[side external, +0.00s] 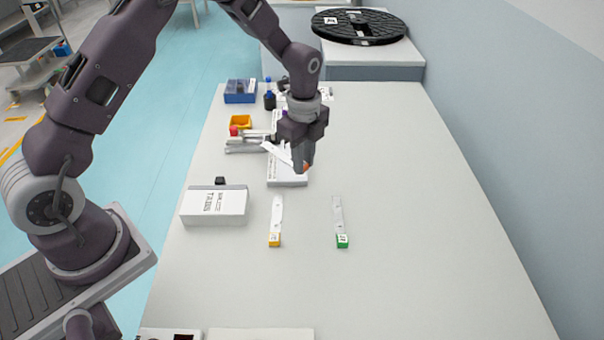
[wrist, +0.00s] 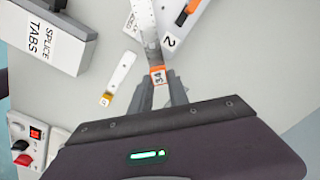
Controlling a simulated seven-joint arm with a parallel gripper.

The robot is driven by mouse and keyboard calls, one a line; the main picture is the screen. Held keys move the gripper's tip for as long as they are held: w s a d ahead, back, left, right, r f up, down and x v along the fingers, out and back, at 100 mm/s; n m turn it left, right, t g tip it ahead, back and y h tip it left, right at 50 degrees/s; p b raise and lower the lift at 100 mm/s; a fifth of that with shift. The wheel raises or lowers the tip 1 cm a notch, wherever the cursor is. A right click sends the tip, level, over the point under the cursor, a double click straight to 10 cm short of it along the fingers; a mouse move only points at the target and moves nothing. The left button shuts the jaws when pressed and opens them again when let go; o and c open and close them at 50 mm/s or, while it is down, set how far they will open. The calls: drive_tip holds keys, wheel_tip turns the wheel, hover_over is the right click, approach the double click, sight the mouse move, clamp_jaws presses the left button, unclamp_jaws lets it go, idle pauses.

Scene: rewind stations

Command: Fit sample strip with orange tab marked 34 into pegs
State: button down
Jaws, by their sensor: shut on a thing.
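My gripper (wrist: 163,98) is shut on the orange tab marked 34 of the sample strip (wrist: 146,28). In the wrist view the pale strip runs away from the jaws to the top edge. In the side external view my gripper (side external: 304,165) is over the far half of the table, and the strip (side external: 278,153) sticks out to its left, tilted. I cannot make out the pegs in either view.
A strip with a yellow tab (side external: 275,240) and one with a green tab (side external: 342,240) lie on the table. A white splice tabs box (side external: 214,207) is at left. The right side is clear.

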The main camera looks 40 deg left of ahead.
sight(283, 158)
drive_tip(key=shift+m, duration=0.6)
drive_tip(key=r, duration=0.2)
drive_tip(key=a+r, duration=0.1)
drive_tip(key=r, duration=0.1)
drive_tip(key=a+m, duration=0.1)
drive_tip(key=m, duration=0.1)
drive_tip(key=a+m, duration=0.2)
drive_tip(key=a+f+m, duration=0.1)
drive_tip(key=m, duration=0.1)
drive_tip(key=shift+s+a, duration=0.15)
drive_tip(key=shift+s, duration=0.1)
drive_tip(key=shift+a+f+m, duration=0.2)
drive_tip(key=shift+a+m, duration=0.3)
drive_tip(key=shift+m, duration=0.4)
drive_tip(key=shift+s+f, duration=0.1)
drive_tip(key=shift+f, duration=2.8)
drive_tip(key=shift+f, duration=1.15)
drive_tip(key=c, duration=1.2)
unclamp_jaws()
